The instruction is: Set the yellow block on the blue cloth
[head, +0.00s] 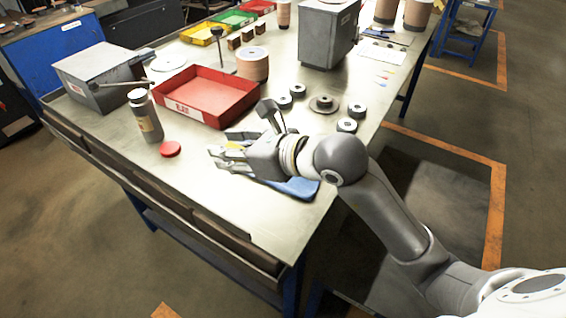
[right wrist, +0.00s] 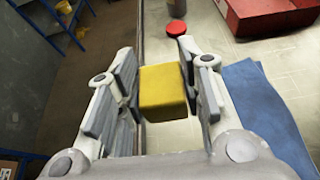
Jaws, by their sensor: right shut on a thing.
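The yellow block (right wrist: 163,92) is between the two fingers of my right gripper (right wrist: 165,95), which is shut on it. In the head view my right gripper (head: 226,158) is low over the front part of the workbench and mostly hides the block. The blue cloth (head: 298,188) lies flat on the bench near its front edge, partly hidden under my right wrist. In the right wrist view the cloth (right wrist: 262,112) lies to the right of the fingers and the block is not over it. My left gripper is out of view.
A red bin (head: 205,97), a bottle (head: 145,115) and a red lid (head: 170,149) stand left of and behind the gripper. Several dark discs (head: 347,125) lie to its right. The workbench (head: 195,185) is bare along its front edge.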

